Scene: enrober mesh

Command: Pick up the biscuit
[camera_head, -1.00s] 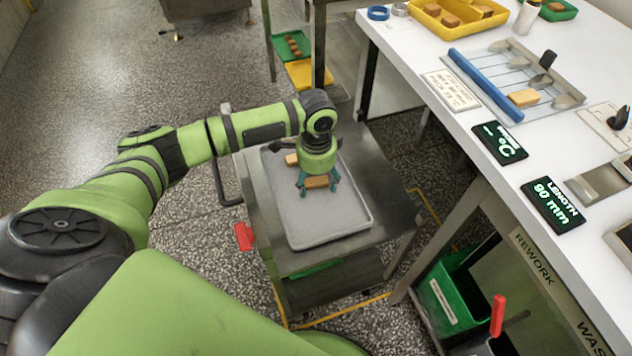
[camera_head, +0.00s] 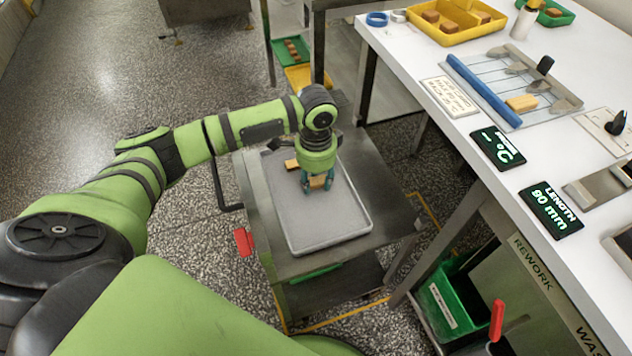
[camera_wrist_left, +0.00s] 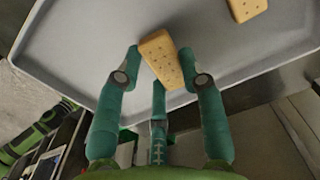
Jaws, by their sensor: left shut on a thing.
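A tan rectangular biscuit (camera_wrist_left: 162,58) with small holes is between the fingers of my left gripper (camera_wrist_left: 165,77) in the left wrist view. My left gripper is shut on it. In the head view my left gripper (camera_head: 317,186) is over the grey tray (camera_head: 325,222), with the biscuit (camera_head: 317,182) partly hidden between its fingers. I cannot tell whether the biscuit touches the tray. A second biscuit (camera_head: 291,164) lies on the tray at its far left; it also shows at the top right of the left wrist view (camera_wrist_left: 246,9). My right gripper is not in view.
The tray rests on a metal cart (camera_head: 385,200). A white table (camera_head: 420,65) on the right carries a yellow bin (camera_head: 450,36), a wire slicer with a blue bar (camera_head: 484,90) and digital displays (camera_head: 551,209). A green crate (camera_head: 440,300) stands below it.

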